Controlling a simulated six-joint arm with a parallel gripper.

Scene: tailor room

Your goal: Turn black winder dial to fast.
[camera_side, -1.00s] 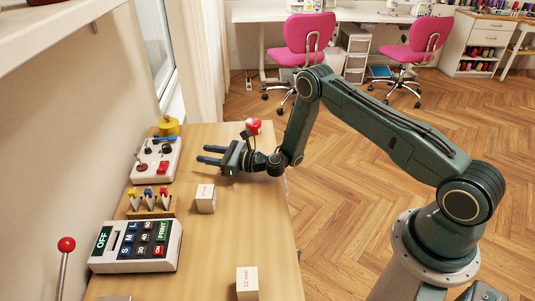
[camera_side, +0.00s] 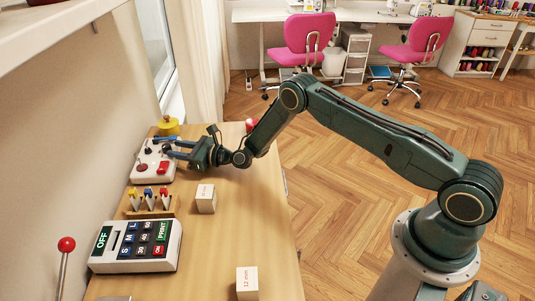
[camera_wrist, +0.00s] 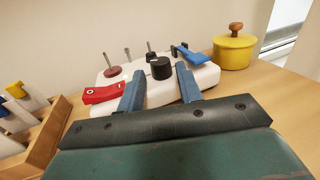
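The winder is a white box (camera_side: 152,174) at the far left of the table, and it fills the middle of the wrist view (camera_wrist: 190,84). It carries a black dial (camera_wrist: 161,68), a red rocker or lever (camera_wrist: 104,93), a dark red disc (camera_wrist: 113,72) and a blue lever (camera_wrist: 194,54). My gripper (camera_side: 168,148) is open, its two blue fingers reaching over the front of the box. In the wrist view the fingertips (camera_wrist: 160,73) stand apart, with the black dial between them. I cannot tell whether they touch it. Dial markings are not readable.
A yellow pot (camera_wrist: 234,50) stands behind the winder. A wooden rack with coloured-top pieces (camera_side: 150,204) is in front of it. A label-printing keypad (camera_side: 138,246) and two white blocks (camera_side: 206,199) stand nearer. The table's right part is mostly clear.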

